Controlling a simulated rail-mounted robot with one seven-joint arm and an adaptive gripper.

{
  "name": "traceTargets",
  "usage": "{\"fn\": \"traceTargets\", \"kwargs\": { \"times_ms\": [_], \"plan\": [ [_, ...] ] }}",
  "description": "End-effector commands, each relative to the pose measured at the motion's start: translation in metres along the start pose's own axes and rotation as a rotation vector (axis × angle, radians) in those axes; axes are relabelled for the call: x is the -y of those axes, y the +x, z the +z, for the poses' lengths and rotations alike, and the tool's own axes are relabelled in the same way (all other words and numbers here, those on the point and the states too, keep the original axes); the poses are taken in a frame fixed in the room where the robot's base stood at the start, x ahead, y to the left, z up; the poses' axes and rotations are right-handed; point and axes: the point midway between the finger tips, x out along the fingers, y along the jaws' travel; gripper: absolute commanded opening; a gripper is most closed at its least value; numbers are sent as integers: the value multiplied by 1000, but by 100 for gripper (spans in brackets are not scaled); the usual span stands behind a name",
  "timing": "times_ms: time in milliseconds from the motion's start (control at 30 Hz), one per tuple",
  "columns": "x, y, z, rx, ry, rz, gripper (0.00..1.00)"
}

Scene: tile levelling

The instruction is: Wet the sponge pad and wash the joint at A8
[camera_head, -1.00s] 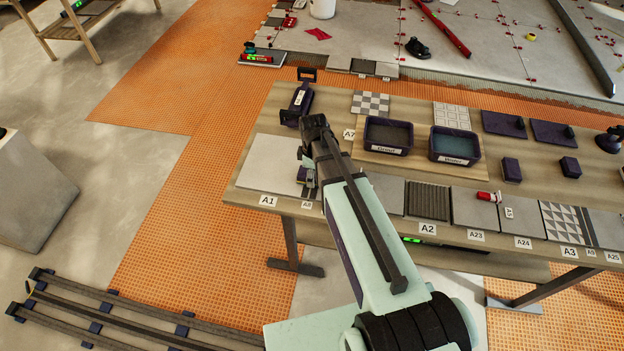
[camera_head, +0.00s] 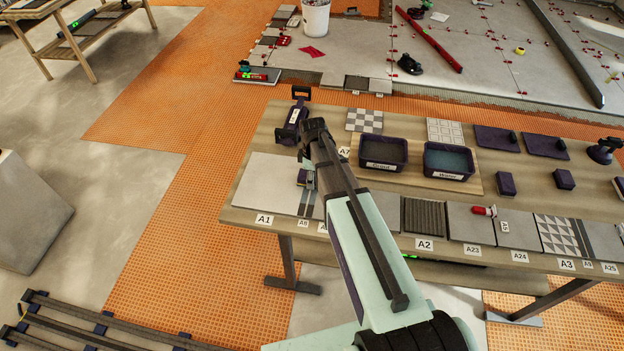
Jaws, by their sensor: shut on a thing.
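The A8 label (camera_head: 303,223) sits at the table's front edge. Behind it, the joint (camera_head: 307,204) shows as a narrow dark strip beside the large light tile at A1 (camera_head: 268,185). My gripper (camera_head: 306,180) is over the far part of this strip, shut on a small pad-like thing that I take to be the sponge pad. The arm and fingers hide most of it, and I cannot tell whether it touches the joint. The water tub (camera_head: 427,171), dark with bluish water inside, stands to the right.
The grout tub (camera_head: 362,163) stands left of the water tub. A dark handled tool (camera_head: 292,128) lies behind my gripper. Small dark blocks (camera_head: 507,184) and a red-ended tool (camera_head: 484,211) lie to the right. Sample tiles line the front edge.

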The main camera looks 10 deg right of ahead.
Motion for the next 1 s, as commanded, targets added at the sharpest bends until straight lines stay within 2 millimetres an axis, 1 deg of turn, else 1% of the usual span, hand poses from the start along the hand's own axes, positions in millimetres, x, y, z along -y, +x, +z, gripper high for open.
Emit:
{"fn": "traceTargets", "kwargs": {
  "times_ms": [33,100,1000],
  "plan": [
    [8,2,1,0,0,-1,2],
    [14,2,2,0,1,-1,2],
    [83,2,7,0,10,-1,2]
  ]
}}
